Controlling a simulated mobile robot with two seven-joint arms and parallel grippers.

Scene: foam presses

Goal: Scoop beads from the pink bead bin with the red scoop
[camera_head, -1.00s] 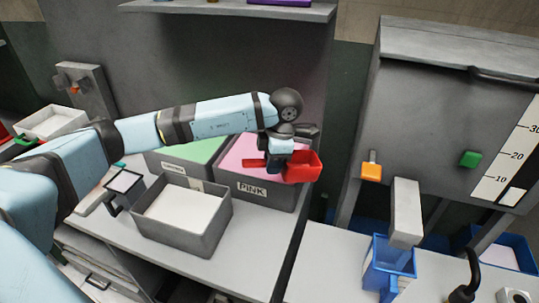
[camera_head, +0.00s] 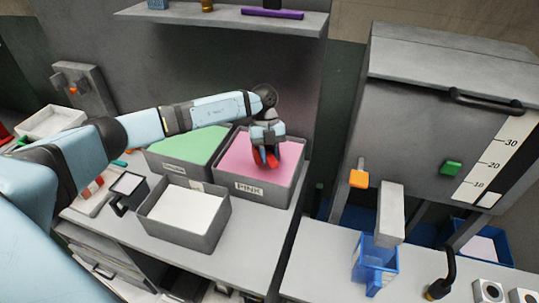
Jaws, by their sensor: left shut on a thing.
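The pink bead bin (camera_head: 237,168) is a grey box labelled PINK, filled with pink beads, on the left bench. My left gripper (camera_head: 267,148) is over the bin, pointing down, and is shut on the red scoop (camera_head: 271,160). Only a small part of the scoop shows beneath the gripper at the bead surface. I cannot tell how deep it sits or whether it holds beads. My right gripper is not in the view.
A green bead bin (camera_head: 192,147) stands left of the pink one. A grey bin with white contents (camera_head: 185,207) is in front. A blue jug (camera_head: 374,262) stands under the press (camera_head: 425,120) at right. A shelf (camera_head: 220,19) hangs above.

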